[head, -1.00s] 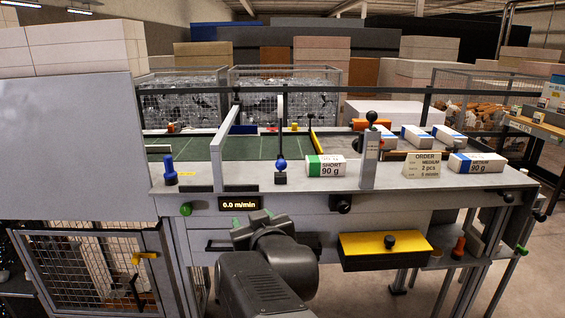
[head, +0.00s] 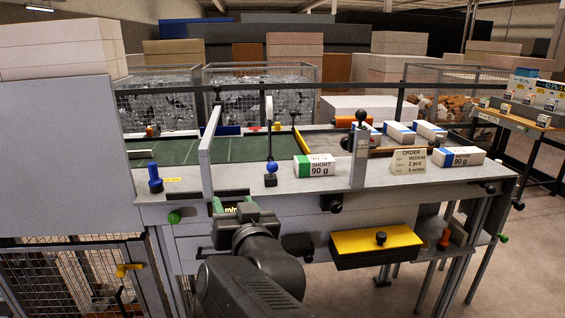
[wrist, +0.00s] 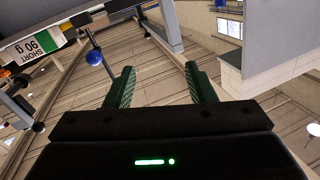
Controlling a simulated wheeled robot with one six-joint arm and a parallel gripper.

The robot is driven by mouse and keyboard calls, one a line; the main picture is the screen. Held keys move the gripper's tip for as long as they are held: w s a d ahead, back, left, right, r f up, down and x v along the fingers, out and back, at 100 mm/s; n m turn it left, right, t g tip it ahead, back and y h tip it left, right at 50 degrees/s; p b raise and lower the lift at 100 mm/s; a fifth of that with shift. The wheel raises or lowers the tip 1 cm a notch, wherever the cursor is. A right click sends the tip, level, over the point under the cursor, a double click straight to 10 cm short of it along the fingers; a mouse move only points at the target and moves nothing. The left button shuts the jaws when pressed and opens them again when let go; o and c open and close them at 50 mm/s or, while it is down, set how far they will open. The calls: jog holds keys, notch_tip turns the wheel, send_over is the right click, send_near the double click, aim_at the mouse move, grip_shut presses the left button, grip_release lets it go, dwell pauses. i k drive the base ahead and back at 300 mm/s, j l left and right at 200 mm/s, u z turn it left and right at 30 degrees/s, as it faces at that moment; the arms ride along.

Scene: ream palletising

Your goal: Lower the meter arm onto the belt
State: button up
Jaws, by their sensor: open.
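The green belt (head: 180,150) runs behind the front ledge of the bench. A blue ball knob (head: 271,168) stands on a small dark base at the ledge, with a slim upright post (head: 269,125) behind it; this looks like the raised meter arm. The blue knob also shows in the wrist view (wrist: 93,57), on a thin rod, left of my fingers. My gripper (head: 240,208) is in front of the bench, below and left of the knob and apart from it. In the wrist view my gripper (wrist: 157,80) is open, with nothing between its green-padded fingers.
A SHORT 90 g ream (head: 315,166) lies just right of the knob. A blue handle (head: 155,179) stands at the left, and a light upright plate (head: 209,150) between them. A black-knobbed post (head: 360,150), an order card (head: 410,161) and a yellow-topped drawer (head: 376,241) are farther right.

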aim_at(272, 166)
jog(key=i+j+z, duration=0.1)
jog(key=j+z, duration=0.2)
jog(key=z, duration=0.15)
jog(key=j+z, duration=0.45)
jog(key=i+l, duration=0.05)
jog(key=l, duration=0.05)
